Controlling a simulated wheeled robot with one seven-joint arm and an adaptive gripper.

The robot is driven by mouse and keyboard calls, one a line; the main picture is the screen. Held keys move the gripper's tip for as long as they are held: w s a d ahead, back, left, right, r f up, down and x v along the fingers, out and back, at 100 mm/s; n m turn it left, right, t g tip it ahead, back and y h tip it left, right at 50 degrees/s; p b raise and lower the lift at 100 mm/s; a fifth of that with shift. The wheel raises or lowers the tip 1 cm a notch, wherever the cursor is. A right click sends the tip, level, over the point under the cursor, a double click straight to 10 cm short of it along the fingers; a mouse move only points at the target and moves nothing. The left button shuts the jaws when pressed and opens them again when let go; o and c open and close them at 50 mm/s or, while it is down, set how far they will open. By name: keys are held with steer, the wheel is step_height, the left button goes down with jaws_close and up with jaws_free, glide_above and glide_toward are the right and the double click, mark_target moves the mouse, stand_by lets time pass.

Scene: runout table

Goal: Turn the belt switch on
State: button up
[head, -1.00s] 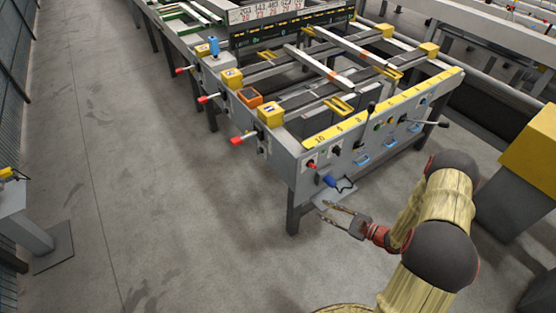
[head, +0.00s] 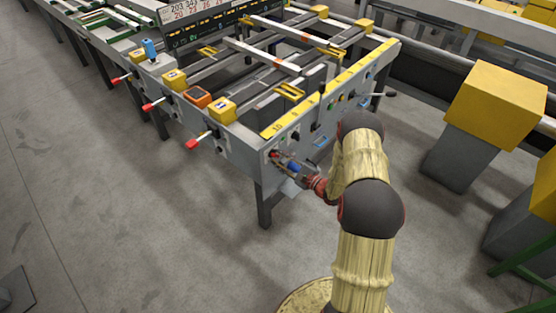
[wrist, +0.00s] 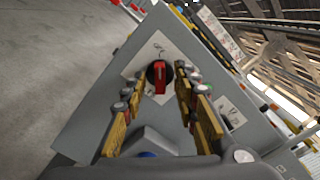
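The belt switch (wrist: 160,76) is a red rotary handle on a dark round base, set on a pale plate on the grey end panel. In the wrist view its handle stands nearly upright in the picture. My gripper (wrist: 155,88) is open, with one finger on each side of the switch; I cannot tell whether either finger touches it. In the head view my gripper (head: 279,160) is at the near corner of the table's front panel, and the red switch (head: 274,154) shows just at its fingertips.
The runout table (head: 239,147) has red-tipped levers (head: 192,143) along its left side. A blue part (wrist: 148,155) sits below the switch, partly hidden by my gripper. Yellow-topped grey pedestals (head: 496,100) stand at the right.

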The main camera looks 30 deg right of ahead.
steer(key=shift+w+a, duration=0.25)
steer(key=shift+w, duration=0.25)
steer(key=c, duration=0.8)
